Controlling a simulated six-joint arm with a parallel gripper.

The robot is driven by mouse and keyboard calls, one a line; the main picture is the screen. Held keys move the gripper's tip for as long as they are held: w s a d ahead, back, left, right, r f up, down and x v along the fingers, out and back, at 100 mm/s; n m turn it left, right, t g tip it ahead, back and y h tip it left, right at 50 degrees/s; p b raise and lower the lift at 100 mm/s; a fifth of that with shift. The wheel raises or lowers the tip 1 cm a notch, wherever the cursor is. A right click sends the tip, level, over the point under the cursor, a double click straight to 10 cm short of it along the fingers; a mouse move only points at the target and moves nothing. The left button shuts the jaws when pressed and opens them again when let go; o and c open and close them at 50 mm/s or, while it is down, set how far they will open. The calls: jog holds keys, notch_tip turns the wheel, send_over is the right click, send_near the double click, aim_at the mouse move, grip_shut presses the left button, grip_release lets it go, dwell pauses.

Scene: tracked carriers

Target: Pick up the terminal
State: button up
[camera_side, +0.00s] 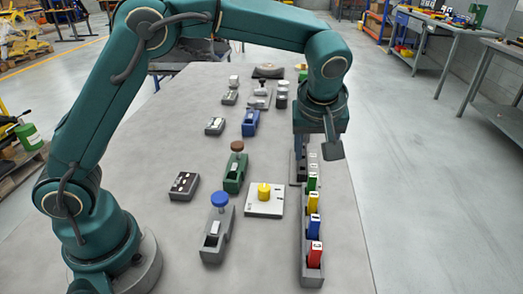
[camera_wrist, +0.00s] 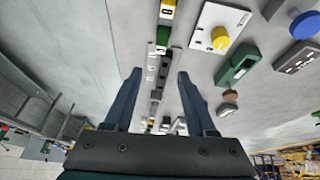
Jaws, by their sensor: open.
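A dark grey rail (camera_side: 305,270) near the table's right side carries a row of upright terminals. From the near end these are a red terminal (camera_side: 315,256), a blue terminal (camera_side: 314,229), a yellow terminal (camera_side: 313,203) and a green terminal (camera_side: 312,183), with paler ones behind. My gripper (camera_side: 318,150) hangs over the far part of this row, pointing down. In the wrist view, my gripper (camera_wrist: 159,74) is open, its fingers on either side of the row, with nothing visibly held. The green terminal (camera_wrist: 163,36) shows beyond the fingertips. Which terminal is meant is unclear.
Left of the row lie a white plate with a yellow knob (camera_side: 264,205), a grey carrier with a blue knob (camera_side: 216,235), a green carrier (camera_side: 235,175) and a dark box (camera_side: 184,186). A blue carrier (camera_side: 250,122) lies farther back. The table right of the row is clear.

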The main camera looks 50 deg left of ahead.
aim_at(313, 177)
jog(key=f, duration=0.2)
jog(key=d+f+g, duration=0.1)
jog(key=shift+s+d+f+m, duration=0.15)
jog(key=shift+s+f+m, duration=0.05)
jog(key=shift+f+m, duration=0.15)
jog(key=shift+x, duration=2.3)
grip_shut()
